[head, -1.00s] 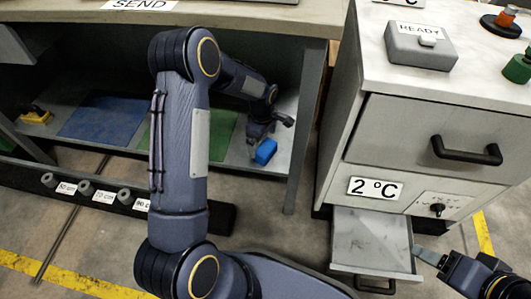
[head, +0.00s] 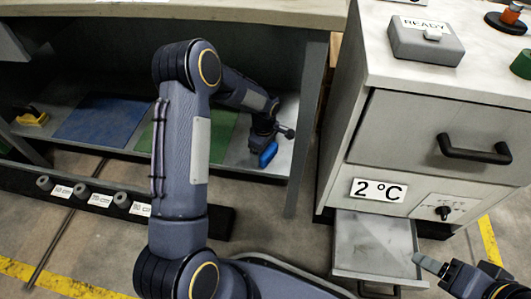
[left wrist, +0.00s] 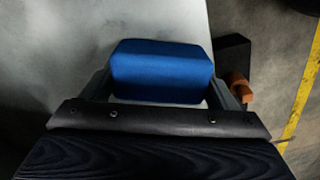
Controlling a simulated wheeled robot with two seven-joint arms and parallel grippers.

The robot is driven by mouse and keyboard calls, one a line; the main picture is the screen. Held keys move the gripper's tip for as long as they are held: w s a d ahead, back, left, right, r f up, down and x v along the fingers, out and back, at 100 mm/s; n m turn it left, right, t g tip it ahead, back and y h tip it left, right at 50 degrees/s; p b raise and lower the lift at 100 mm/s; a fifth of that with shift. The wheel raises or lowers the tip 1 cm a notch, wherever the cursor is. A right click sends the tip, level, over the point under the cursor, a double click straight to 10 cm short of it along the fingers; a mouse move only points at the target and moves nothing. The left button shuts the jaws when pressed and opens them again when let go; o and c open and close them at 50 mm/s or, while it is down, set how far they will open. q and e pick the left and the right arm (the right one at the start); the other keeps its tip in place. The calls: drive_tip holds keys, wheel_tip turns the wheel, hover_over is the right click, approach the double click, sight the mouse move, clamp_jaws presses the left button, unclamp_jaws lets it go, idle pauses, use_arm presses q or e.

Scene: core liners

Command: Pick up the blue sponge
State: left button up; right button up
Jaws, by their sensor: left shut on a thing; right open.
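The blue sponge (head: 268,154) is on or just above the grey shelf under the bench, at the shelf's right end. My left gripper (head: 270,146) reaches in from above and is shut on it. In the left wrist view the sponge (left wrist: 162,72) fills the space between the two fingers of the left gripper (left wrist: 160,88). Whether the sponge touches the shelf I cannot tell. My right gripper (head: 432,265) is open and empty, beside the open drawer at the lower right.
A green mat (head: 222,135) and a blue mat (head: 100,120) lie on the shelf (head: 278,160). A bench panel (head: 308,110) stands close right of the sponge. The cabinet (head: 430,120) has an open lower drawer (head: 370,246). A yellow-based object (head: 32,119) is at the left.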

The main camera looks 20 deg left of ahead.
use_arm(q)
drive_tip(key=shift+a+r+p, duration=0.2)
drive_tip(key=shift+r+p, duration=0.6)
drive_tip(key=shift+r, duration=0.05)
wheel_tip(320, 180, up, 6)
drive_tip(key=p, duration=0.3)
drive_tip(key=s+a+p, duration=0.2)
drive_tip(key=a, duration=0.7)
drive_tip(key=s+a+p, duration=0.2)
drive_tip(key=s+a, duration=0.1)
drive_tip(key=a, duration=0.7)
drive_tip(key=shift+f, duration=0.35)
